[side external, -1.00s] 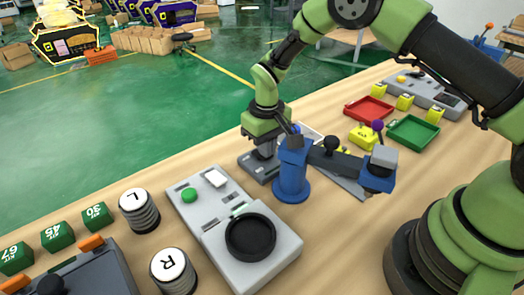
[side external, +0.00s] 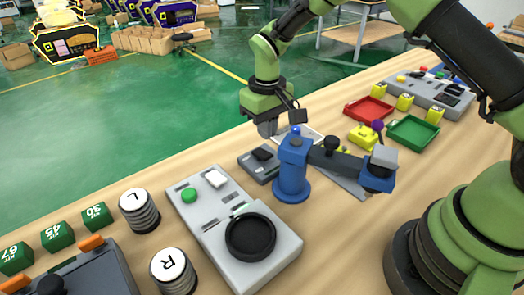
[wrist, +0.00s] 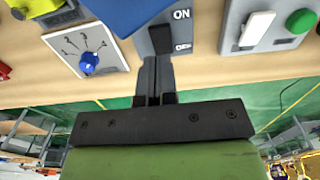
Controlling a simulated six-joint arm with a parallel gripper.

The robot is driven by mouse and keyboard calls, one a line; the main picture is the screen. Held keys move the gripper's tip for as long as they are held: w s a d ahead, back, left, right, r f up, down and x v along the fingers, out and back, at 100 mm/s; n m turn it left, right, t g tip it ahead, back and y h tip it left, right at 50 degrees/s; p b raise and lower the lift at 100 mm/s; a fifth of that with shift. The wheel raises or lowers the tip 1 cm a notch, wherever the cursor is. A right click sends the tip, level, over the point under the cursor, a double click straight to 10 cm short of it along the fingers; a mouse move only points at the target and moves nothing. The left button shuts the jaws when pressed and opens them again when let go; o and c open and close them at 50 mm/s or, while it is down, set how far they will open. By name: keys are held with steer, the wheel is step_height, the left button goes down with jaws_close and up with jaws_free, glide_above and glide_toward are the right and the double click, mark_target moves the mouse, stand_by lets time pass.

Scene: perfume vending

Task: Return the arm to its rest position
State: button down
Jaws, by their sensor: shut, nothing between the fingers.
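My gripper (side external: 268,130) is shut and empty in the side view, raised above the far side of the table behind the blue post. Its two dark fingers show pressed together in the wrist view (wrist: 155,75). Below it, a grey switch box (side external: 258,164) with a black rocker sits on the table. The fingers stand clear above the box in the side view.
A blue post with a dark arm (side external: 291,175) stands close to my gripper. A grey panel (side external: 230,215) with a green button and black dish lies in front. Red (side external: 369,109) and green (side external: 413,132) trays lie to the right. Two labelled cylinders (side external: 139,211) stand at left.

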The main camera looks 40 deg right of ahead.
steer(key=shift+r, duration=0.85)
steer(key=shift+r, duration=0.1)
steer(key=s+d+r+m+t+y, duration=0.1)
steer(key=s+r+t, duration=0.2)
steer(key=s+r, duration=0.6)
steer(key=s+d+r+m+t+y, duration=0.1)
steer(key=s+r+m+t, duration=0.1)
steer(key=s+r, duration=0.65)
steer(key=s+r+m+t, duration=0.1)
steer(key=s+r+t, duration=0.1)
steer(key=s, duration=0.4)
steer(key=shift+s+d+r, duration=0.15)
steer(key=shift+s+r, duration=0.15)
